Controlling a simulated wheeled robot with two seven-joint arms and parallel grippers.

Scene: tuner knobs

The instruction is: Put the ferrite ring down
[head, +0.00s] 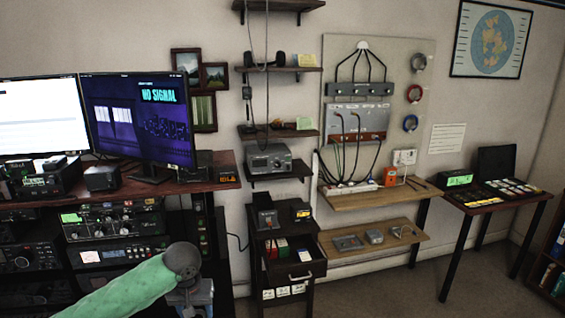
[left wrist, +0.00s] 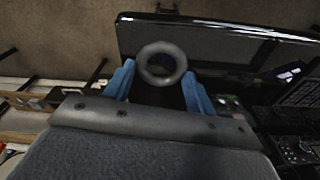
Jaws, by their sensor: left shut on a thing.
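The ferrite ring (left wrist: 162,44) is a thick dark grey ring in the left wrist view. It sits between the two blue fingers of my left gripper (left wrist: 160,74), which are shut on it. The ring's round opening faces the wrist camera. In the head view my left arm comes in from the lower left, and its gripper (head: 193,296) is at the bottom edge, in front of the radio rack. I cannot make out the ring there. My right gripper is not in view.
A dark desk (head: 130,187) with two monitors and radio gear stands at the left. A small dark cabinet (head: 310,268) has an open drawer. Wooden shelves (head: 375,198) hang under a pegboard (head: 420,140), and a side table (head: 495,205) with coloured items stands at the right.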

